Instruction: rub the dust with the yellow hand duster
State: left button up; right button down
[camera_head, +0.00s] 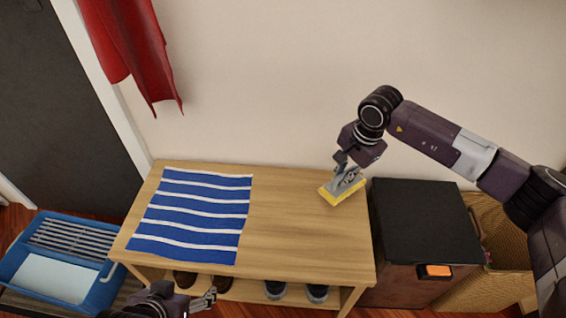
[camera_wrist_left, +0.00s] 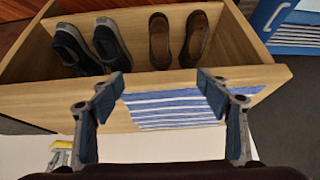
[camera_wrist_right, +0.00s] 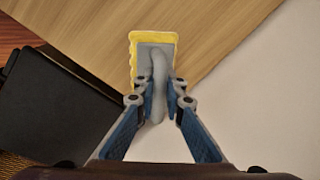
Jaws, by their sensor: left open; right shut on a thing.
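The yellow hand duster (camera_head: 328,194) has a yellow pad and a grey handle. It is at the back right corner of the wooden bench top (camera_head: 290,225); I cannot tell whether its pad touches the wood. My right gripper (camera_head: 346,170) is shut on the handle, which stands between its fingers in the right wrist view, with the yellow pad (camera_wrist_right: 134,60) beyond. My left gripper (camera_head: 208,298) is open and empty at the bench's front edge; in the left wrist view its fingers (camera_wrist_left: 162,88) are apart. I make out no dust on the bare wood.
A blue and white striped cloth (camera_head: 190,215) covers the bench's left part. Shoes (camera_head: 275,290) stand on the shelf below. A black-topped box (camera_head: 425,215) and a wicker basket (camera_head: 490,220) are at the right. A blue crate (camera_head: 75,250) is at the left. Red cloth (camera_head: 130,50) hangs above.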

jog(key=shift+r, duration=0.4)
pick_arm(q)
jog(key=s+a+g+p, duration=0.1)
jog(key=s+g, duration=0.1)
jog(key=s, duration=0.4)
jog(key=shift+s+a+f+g+y+p, duration=0.2)
jog(key=shift+a+f+g+y+p, duration=0.1)
jog(key=shift+f+g+p, duration=0.1)
pick_arm(e)
jog(key=shift+r, duration=1.2)
